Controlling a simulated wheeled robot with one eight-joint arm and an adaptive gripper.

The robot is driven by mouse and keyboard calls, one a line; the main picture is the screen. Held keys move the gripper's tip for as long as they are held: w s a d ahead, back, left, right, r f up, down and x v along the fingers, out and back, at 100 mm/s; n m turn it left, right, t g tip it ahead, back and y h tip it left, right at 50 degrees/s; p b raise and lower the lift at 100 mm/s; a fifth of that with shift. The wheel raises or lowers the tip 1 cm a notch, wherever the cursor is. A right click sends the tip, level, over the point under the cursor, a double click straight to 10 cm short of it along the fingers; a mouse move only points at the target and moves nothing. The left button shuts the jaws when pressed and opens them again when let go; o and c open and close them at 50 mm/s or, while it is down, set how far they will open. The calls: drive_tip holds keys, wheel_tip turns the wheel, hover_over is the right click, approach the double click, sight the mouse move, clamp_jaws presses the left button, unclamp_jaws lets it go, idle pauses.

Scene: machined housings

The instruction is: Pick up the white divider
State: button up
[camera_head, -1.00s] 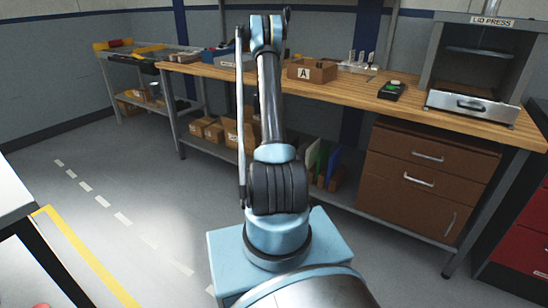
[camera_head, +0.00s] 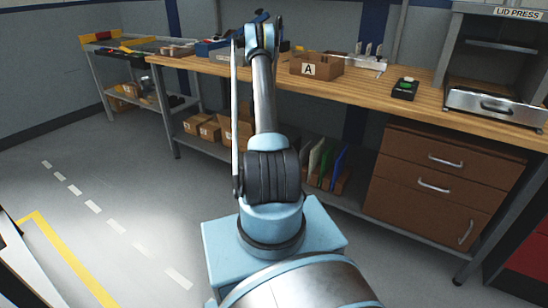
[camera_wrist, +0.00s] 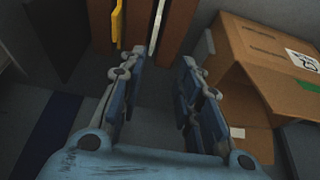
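The white divider (camera_wrist: 156,27) is a thin upright panel in the wrist view, seen nearly edge-on at the top, just beyond my fingertips. In the head view, a pale divider (camera_head: 316,157) stands on the shelf under the bench, beside a green and a blue one. My gripper (camera_wrist: 164,57) is open, with nothing between its fingers. The divider lies ahead of the gap, closer to the left finger, and appears apart from both. The gripper itself is hidden behind my arm in the head view.
A yellow divider (camera_wrist: 118,20) stands left of the white one, among brown rack pieces (camera_wrist: 180,25). An open cardboard box (camera_wrist: 245,70) is close to the right finger. The wooden bench top (camera_head: 420,112) lies above the shelf, and brown drawers (camera_head: 430,180) stand to its right.

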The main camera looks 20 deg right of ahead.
drive_tip(key=shift+s+d+x, duration=0.1)
drive_tip(key=shift+s+x, duration=0.1)
drive_tip(key=shift+x, duration=2.15)
drive_tip(key=shift+s+d+x, duration=0.1)
drive_tip(key=shift+s+x, duration=0.1)
drive_tip(key=shift+x, duration=2.15)
drive_tip(key=shift+s+d+x, duration=0.1)
drive_tip(key=shift+s+x, duration=0.05)
drive_tip(key=shift+x, duration=2.15)
clamp_jaws()
